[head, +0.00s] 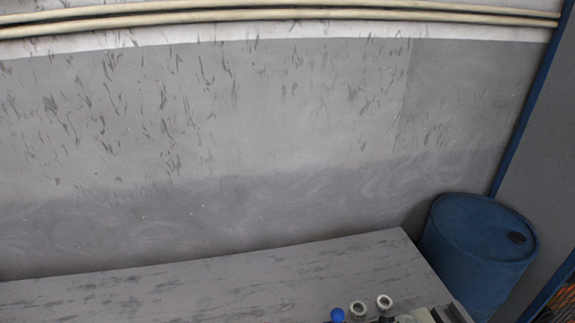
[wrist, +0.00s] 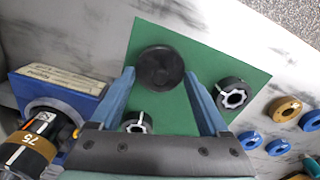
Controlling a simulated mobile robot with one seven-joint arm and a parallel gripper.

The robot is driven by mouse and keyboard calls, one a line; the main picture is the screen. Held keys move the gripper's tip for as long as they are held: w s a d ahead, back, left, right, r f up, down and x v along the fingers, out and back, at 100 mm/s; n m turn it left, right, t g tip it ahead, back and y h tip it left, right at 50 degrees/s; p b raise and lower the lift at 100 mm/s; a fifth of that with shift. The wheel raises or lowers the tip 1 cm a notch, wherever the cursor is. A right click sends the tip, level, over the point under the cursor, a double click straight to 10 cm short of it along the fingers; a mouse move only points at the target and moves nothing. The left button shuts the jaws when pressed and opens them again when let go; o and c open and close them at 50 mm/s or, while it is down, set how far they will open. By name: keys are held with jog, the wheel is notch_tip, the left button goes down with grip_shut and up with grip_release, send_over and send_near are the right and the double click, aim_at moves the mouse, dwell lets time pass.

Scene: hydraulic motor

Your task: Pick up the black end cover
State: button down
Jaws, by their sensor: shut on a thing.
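The black end cover (wrist: 159,67) is a round, dark disc in the wrist view, over the upper part of a green mat (wrist: 205,60). My gripper (wrist: 159,73) has its two blue fingers on either side of the disc, shut on it. I cannot tell whether the cover still touches the mat. The end cover and my gripper cannot be made out in the head view.
Two black rings with light, toothed centres, one on the right (wrist: 233,95) and one at lower left (wrist: 137,123), are near the fingers. A blue box (wrist: 55,80) and a motor-like part (wrist: 30,145) are left. Several blue and tan rings (wrist: 285,109) lie right.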

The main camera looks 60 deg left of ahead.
notch_tip(320, 180, up, 10)
dwell(0.5)
dwell(0.3)
jog(key=shift+r+p, duration=0.7)
jog(key=shift+p, duration=0.25)
jog(key=shift+w, duration=0.1)
